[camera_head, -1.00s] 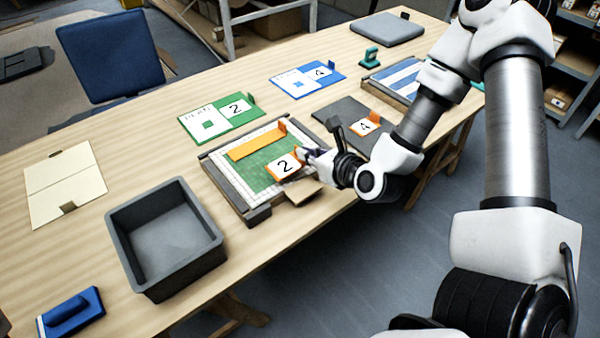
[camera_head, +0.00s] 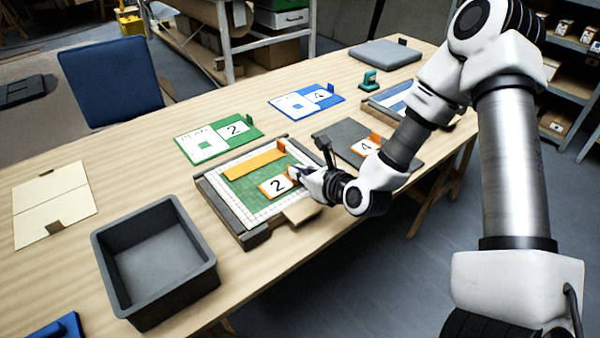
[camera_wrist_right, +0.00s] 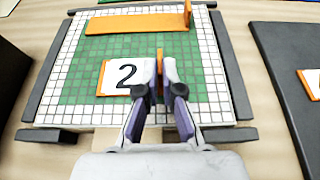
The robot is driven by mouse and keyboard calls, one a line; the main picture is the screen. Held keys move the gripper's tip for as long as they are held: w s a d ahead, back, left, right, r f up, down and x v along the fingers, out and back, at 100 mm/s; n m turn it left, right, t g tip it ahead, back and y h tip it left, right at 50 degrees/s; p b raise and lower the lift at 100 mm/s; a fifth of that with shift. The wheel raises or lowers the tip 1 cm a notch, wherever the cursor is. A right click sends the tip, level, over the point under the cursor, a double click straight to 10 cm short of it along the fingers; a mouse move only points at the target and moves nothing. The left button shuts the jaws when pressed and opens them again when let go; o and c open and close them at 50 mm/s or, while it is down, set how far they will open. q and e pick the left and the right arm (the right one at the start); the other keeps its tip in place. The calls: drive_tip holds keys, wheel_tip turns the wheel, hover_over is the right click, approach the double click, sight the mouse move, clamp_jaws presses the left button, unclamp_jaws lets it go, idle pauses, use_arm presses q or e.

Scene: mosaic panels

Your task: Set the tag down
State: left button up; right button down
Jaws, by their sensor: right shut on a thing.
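The orange-edged tag with a black 2 (camera_head: 276,186) is over the green area of the mosaic panel (camera_head: 246,207). My right gripper (camera_head: 298,174) is shut on the tag's upright orange tab. In the right wrist view the fingers (camera_wrist_right: 160,72) pinch that tab at the right edge of the tag (camera_wrist_right: 117,79). The tag looks about level; I cannot tell whether it touches the panel. An orange strip (camera_head: 253,163) with a raised end tab lies across the panel's far part. My left gripper is not in view.
A grey board (camera_head: 338,138) with an orange 4 tag (camera_head: 365,147) lies to the right. Green (camera_head: 205,145) and blue (camera_head: 295,104) plan cards lie behind the panel. An empty grey bin (camera_head: 155,265) stands to the left. Bare table lies between bin and beige sheet (camera_head: 62,225).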

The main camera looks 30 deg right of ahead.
drive_tip(key=c, duration=1.3)
unclamp_jaws()
drive_tip(key=shift+f, duration=0.1)
